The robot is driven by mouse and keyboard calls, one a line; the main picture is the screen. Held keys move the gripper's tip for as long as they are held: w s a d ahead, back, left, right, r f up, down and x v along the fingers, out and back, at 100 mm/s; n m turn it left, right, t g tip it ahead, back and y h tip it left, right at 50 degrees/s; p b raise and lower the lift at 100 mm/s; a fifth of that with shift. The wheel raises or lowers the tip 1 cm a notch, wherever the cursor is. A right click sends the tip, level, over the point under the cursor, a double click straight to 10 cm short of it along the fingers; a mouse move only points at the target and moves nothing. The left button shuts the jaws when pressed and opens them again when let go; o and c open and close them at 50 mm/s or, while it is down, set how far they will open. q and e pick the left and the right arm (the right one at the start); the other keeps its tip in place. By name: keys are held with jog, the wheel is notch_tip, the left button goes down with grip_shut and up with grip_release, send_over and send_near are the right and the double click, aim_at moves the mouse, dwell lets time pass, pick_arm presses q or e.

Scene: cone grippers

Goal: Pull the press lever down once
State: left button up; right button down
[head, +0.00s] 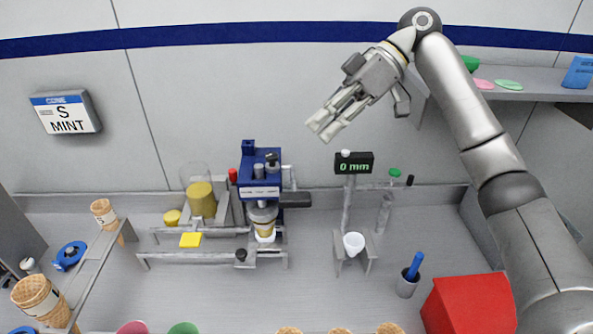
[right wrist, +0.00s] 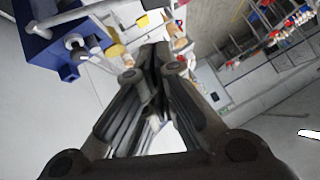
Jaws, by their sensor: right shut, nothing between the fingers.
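The press is a blue machine (head: 259,182) on the back part of the counter, left of centre in the head view. A black handle (head: 295,200) sticks out to its right; it appears to be the lever's grip. A yellow and white cup-like piece (head: 264,218) sits under the press head. My right gripper (head: 323,129) is shut and empty. It is in the air above and to the right of the press, apart from it. In the right wrist view the shut fingers (right wrist: 153,57) show with the blue press (right wrist: 62,48) at upper left. My left gripper is not in view.
A stand with a display reading 0 mm (head: 354,163) and a white funnel-like cup (head: 353,244) is right of the press. A clear cylinder with yellow content (head: 201,199) is left of it. A red box (head: 468,305) is at front right; a shelf (head: 535,82) is at upper right.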

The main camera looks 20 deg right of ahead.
jog(key=p, duration=0.3)
send_over(296, 191)
jog(key=f, duration=0.2)
jog(key=w+f, duration=0.1)
jog(key=f, duration=0.1)
jog(key=shift+f, duration=0.35)
jog(key=shift+s+f, duration=0.2)
jog(key=shift+f, duration=0.35)
jog(key=shift+s+f, duration=0.15)
jog(key=shift+f, duration=0.4)
jog(key=shift+s+d+f+p, duration=0.1)
jog(key=shift+s+f+p, duration=0.1)
jog(key=shift+f, duration=0.2)
jog(key=shift+s+f+p, duration=0.1)
jog(key=shift+f+p, duration=0.1)
jog(key=shift+f, duration=0.15)
jog(key=shift+f, duration=0.1)
